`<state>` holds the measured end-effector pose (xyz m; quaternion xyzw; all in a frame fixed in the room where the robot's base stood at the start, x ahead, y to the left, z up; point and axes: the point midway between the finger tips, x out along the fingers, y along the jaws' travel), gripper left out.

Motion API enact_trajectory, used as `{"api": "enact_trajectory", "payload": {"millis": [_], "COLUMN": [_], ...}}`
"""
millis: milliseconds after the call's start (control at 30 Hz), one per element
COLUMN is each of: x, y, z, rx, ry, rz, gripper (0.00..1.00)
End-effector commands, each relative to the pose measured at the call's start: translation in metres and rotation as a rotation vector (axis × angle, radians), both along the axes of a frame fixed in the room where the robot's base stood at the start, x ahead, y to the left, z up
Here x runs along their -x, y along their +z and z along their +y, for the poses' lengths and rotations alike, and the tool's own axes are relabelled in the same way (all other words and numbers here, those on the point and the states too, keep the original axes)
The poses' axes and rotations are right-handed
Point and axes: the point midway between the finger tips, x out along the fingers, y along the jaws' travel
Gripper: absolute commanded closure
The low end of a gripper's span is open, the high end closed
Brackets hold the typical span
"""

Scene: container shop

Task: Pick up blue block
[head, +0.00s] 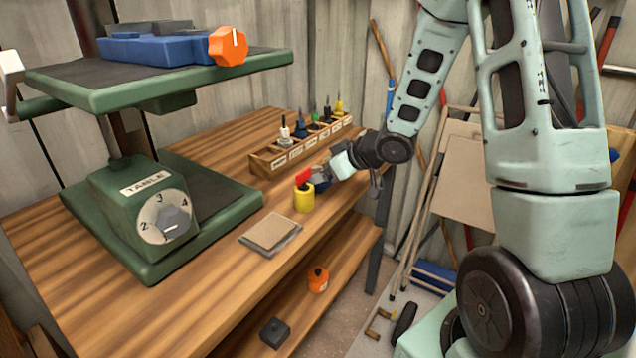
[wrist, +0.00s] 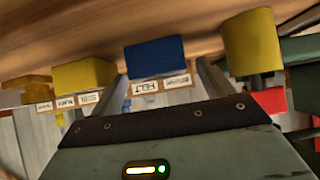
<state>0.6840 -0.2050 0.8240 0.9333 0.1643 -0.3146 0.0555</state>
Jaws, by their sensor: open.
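A blue block (wrist: 155,57) lies straight ahead in the wrist view, seen between the two fingers of my gripper (wrist: 164,80). The fingers are apart, and I cannot tell whether they touch it. In the head view my gripper (head: 325,177) is low over the bench's right edge, just right of a yellow cylinder (head: 304,200) with a red piece on top. A dark blue patch (head: 321,187) shows beside the gripper there, mostly hidden; I cannot tell for certain that it is the block.
A labelled wooden organiser (head: 283,160) holding several coloured pieces stands behind the gripper. A tan pad (head: 269,231) lies on the bench (head: 200,285). A green machine (head: 130,215) fills the left. In the wrist view, a yellow block (wrist: 84,74) sits left and the yellow cylinder (wrist: 251,42) right.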

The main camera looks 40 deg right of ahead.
Motion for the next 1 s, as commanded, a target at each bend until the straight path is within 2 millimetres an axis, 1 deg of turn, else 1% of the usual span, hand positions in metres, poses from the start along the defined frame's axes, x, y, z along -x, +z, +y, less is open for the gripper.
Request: {"api": "enact_trajectory", "payload": {"millis": [33, 133, 400, 433, 467, 500, 567, 600, 667, 700, 933, 1000], "x": [-0.005, -0.013, -0.015, -0.015, -0.015, -0.015, -0.015, -0.015, -0.015, -0.015, -0.016, -0.016], "y": [-0.007, -0.012, -0.013, -0.013, -0.013, -0.012, -0.012, -0.012, -0.012, -0.012, -0.010, -0.006], "z": [0.003, 0.005, 0.006, 0.006, 0.006, 0.006, 0.006, 0.006, 0.006, 0.006, 0.006, 0.006], "rx": [-0.001, -0.001, 0.000, 0.000, 0.000, 0.000, 0.000, 0.000, 0.000, 0.000, 0.000, 0.000], "ry": [0.002, 0.002, 0.000, 0.000, 0.000, 0.000, 0.000, 0.000, 0.000, 0.000, 0.000, 0.000], "rz": [0.001, 0.000, 0.000, 0.000, 0.000, 0.000, 0.000, 0.000, 0.000, 0.000, -0.004, -0.005], "gripper": [0.20, 0.20, 0.20, 0.23, 0.31, 0.42, 0.59, 0.70, 0.87, 0.98, 0.98, 0.98]}}
